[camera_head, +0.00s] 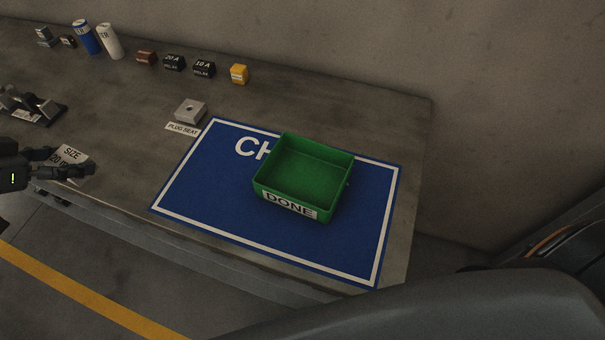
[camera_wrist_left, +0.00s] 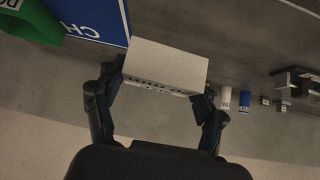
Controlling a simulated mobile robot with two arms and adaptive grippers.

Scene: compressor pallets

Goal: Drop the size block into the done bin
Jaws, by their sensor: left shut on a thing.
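The size block (camera_head: 72,155) is a pale block marked "SIZE 20" at the left edge of the bench in the head view. My left gripper (camera_head: 70,162) is shut on it. In the left wrist view the block (camera_wrist_left: 168,66) sits between the two fingers of my left gripper (camera_wrist_left: 155,95). The done bin (camera_head: 303,172) is a green open box labelled "DONE", empty inside, on a blue mat to the right of the gripper. Its green wall also shows in the left wrist view (camera_wrist_left: 35,22). My right gripper is not in view.
The blue mat (camera_head: 200,185) lies under the bin. A grey plug seat (camera_head: 190,110) stands behind the mat's left corner. Relay blocks (camera_head: 174,63), a yellow block (camera_head: 239,74) and two cylinders (camera_head: 108,41) line the back. A dark fixture (camera_head: 35,105) is at far left.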

